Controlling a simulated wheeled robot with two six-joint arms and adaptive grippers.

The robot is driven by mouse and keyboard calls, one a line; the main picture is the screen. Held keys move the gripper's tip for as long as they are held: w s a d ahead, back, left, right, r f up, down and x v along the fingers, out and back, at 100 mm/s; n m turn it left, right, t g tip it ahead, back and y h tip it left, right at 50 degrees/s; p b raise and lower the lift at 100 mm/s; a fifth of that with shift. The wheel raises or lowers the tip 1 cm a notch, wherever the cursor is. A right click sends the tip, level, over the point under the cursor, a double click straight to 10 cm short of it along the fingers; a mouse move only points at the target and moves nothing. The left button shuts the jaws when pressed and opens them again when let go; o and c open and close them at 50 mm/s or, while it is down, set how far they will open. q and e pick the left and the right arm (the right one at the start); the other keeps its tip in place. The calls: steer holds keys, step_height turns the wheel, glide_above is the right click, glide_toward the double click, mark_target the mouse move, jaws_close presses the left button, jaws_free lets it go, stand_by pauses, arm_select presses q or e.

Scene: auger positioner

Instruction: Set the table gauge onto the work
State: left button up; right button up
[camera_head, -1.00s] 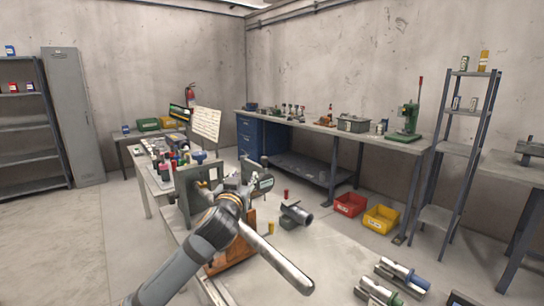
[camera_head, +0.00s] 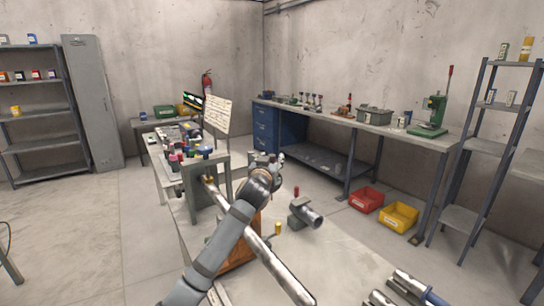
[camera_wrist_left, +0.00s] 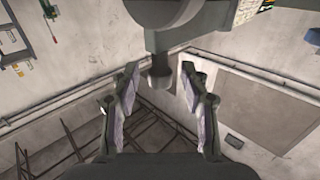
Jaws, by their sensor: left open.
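My left arm crosses the middle of the head view, and its gripper (camera_head: 277,160) is small and partly hidden behind the wrist. In the left wrist view my left gripper (camera_wrist_left: 160,95) is open. A dark grey rounded body with a short stub (camera_wrist_left: 160,76) shows between and beyond the fingertips. I cannot tell whether it is the table gauge, or whether the fingers touch it. In the head view a long silver bar (camera_head: 272,262) slants past the arm, beside a grey upright plate (camera_head: 197,190). An orange base (camera_head: 240,254) is partly hidden behind the arm.
A grey cylindrical part (camera_head: 305,213) lies beyond the arm. A red bin (camera_head: 366,200) and a yellow bin (camera_head: 398,216) sit below the long workbench (camera_head: 350,128).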

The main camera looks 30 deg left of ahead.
arm_select(q)
steer(key=shift+w+a, duration=0.25)
steer(key=shift+w, duration=0.35)
jaws_close()
